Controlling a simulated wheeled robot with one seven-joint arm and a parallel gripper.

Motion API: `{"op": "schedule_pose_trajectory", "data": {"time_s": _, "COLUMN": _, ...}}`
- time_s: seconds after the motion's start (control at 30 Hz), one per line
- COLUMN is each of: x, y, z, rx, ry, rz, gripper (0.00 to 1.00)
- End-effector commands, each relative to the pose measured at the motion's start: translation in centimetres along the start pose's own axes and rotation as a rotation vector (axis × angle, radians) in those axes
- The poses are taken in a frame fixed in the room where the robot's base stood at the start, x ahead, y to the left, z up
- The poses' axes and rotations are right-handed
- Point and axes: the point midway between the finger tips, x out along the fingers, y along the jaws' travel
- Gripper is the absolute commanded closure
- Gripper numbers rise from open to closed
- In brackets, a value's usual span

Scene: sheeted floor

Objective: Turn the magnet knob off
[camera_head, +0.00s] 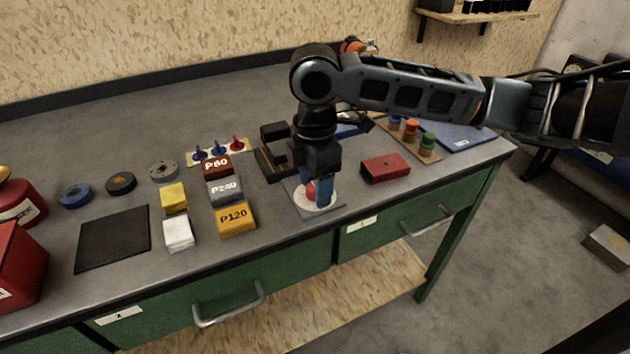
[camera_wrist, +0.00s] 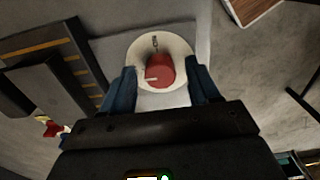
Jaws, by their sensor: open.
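The magnet knob (camera_wrist: 160,72) is red with a light pointer line and sits on a round pale dial plate (camera_wrist: 142,50). In the head view the red knob (camera_head: 310,190) is partly hidden by my gripper, and its pale dial (camera_head: 330,203) lies on a grey base plate near the bench's front edge. My gripper (camera_head: 322,200) points down over the dial, with its blue fingers open. In the wrist view the fingers (camera_wrist: 162,90) stand apart on the left and right of the knob. I cannot tell whether either finger touches it.
A dark device (camera_head: 273,155) stands close behind and left of the dial. A red box (camera_head: 385,168) lies to the right. Labelled sanding blocks, including the orange P120 block (camera_head: 236,218), lie to the left. A black mat (camera_head: 112,238) is farther left.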

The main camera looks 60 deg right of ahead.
Motion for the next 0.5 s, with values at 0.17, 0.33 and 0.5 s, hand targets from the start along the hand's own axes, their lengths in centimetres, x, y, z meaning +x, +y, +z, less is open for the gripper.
{"op": "schedule_pose_trajectory", "data": {"time_s": 0.17, "x": -0.3, "y": 0.0, "z": 0.0, "rx": 0.0, "ry": 0.0, "rz": 0.001, "gripper": 0.39}}
{"op": "schedule_pose_trajectory", "data": {"time_s": 0.33, "x": -2.4, "y": 0.1, "z": 0.0, "rx": 0.0, "ry": 0.0, "rz": 0.003, "gripper": 0.39}}
{"op": "schedule_pose_trajectory", "data": {"time_s": 0.5, "x": -5.3, "y": 0.1, "z": 0.0, "rx": -0.001, "ry": 0.0, "rz": 0.003, "gripper": 0.39}}
